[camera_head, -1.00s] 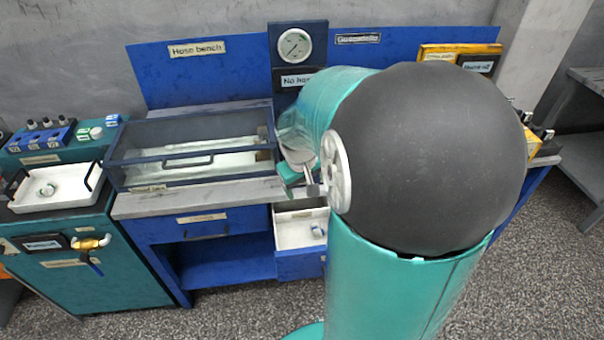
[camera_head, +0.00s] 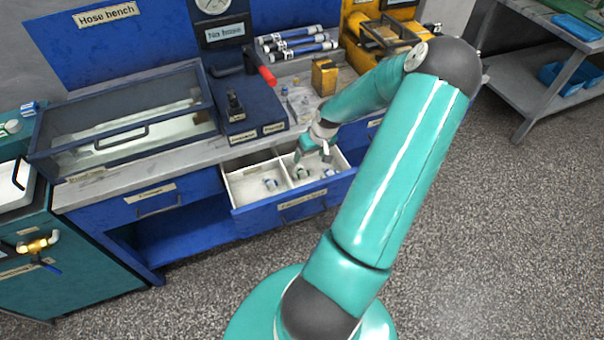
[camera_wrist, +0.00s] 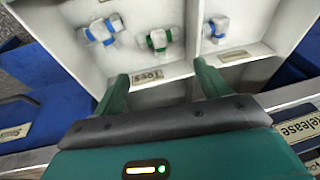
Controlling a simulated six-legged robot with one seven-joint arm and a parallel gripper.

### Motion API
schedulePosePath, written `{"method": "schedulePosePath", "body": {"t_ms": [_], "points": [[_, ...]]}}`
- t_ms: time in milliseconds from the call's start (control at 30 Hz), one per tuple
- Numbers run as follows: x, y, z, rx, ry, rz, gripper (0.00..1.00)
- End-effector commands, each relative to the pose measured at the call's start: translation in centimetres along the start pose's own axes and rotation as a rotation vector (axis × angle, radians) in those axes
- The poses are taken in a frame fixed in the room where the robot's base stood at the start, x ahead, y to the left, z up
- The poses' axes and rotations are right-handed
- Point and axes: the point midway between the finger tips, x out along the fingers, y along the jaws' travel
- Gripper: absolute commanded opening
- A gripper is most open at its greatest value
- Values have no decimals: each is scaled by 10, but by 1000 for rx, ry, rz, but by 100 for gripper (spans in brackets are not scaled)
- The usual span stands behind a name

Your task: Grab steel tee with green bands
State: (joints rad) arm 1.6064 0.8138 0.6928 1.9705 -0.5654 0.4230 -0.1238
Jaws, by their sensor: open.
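The steel tee with green bands (camera_wrist: 158,40) lies in the drawer compartment labelled "Tees" in the wrist view. A similar tee with blue bands (camera_wrist: 103,31) lies to its left in the same compartment. My gripper (camera_wrist: 163,84) is open and empty. Its fingers are apart at the compartment's labelled edge, and the green-banded tee shows beyond the gap between them. In the head view my gripper (camera_head: 314,150) hangs over the right compartment of the open drawer (camera_head: 292,206).
A divider separates the compartment from another holding a blue-banded fitting (camera_wrist: 217,29). On the bench stand a glass-lidded case (camera_head: 130,125), a dark block with a red handle (camera_head: 268,77) and a yellow block (camera_head: 325,77). Open floor lies right of my arm.

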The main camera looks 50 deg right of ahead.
Motion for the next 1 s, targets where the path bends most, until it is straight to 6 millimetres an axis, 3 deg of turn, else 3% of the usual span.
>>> {"method": "schedulePosePath", "body": {"t_ms": [200,433,700,1000], "points": [[40,-2,0,-1,-2,-2,75],[56,-1,0,-1,-1,0,75],[97,-1,0,-1,-2,-1,75],[104,-1,0,-1,0,1,75]]}}
